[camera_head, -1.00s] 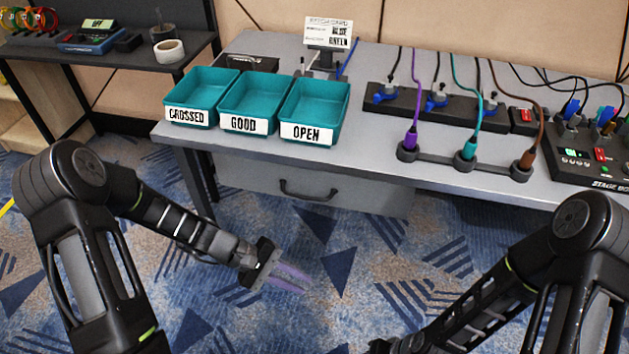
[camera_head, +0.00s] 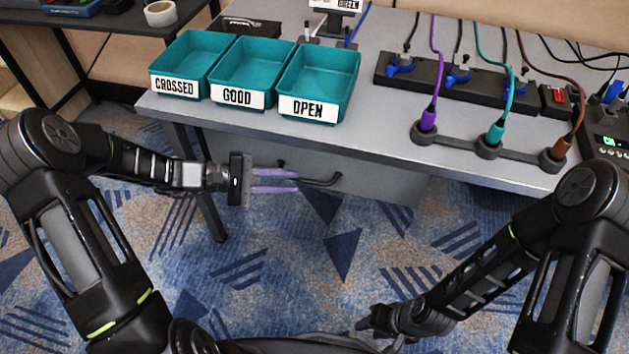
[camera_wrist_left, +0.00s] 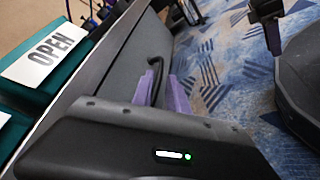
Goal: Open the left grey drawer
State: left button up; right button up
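The grey drawer (camera_head: 378,187) is under the left part of the table and looks closed. Its black handle (camera_head: 325,182) is partly hidden behind my left gripper. My left gripper (camera_head: 296,181) is at the handle, its two purple fingers apart and pointing right across the drawer front. In the left wrist view, the handle (camera_wrist_left: 155,68) shows at the spread purple fingers (camera_wrist_left: 162,92), with its near part between them; I cannot tell whether they touch it. My right gripper (camera_head: 364,324) is low over the carpet, away from the drawer; its fingers are not clear.
Teal bins labelled CROSSED (camera_head: 190,62), GOOD (camera_head: 250,72) and OPEN (camera_head: 318,82) stand on the table (camera_head: 385,132) above the drawer. A connector bar (camera_head: 460,143) with cables lies to their right. A table leg (camera_head: 205,200) stands behind my left forearm. Carpet below is clear.

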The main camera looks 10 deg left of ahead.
aim_at(314, 182)
pick_arm(q)
jog(key=x, duration=0.6)
jog(key=shift+d+b, duration=0.3)
jog(key=shift+d, duration=0.05)
jog(key=shift+c, duration=0.5)
jog(key=c, duration=0.3)
jog(key=shift+f, duration=0.1)
grip_shut()
jog(key=shift+f, duration=0.1)
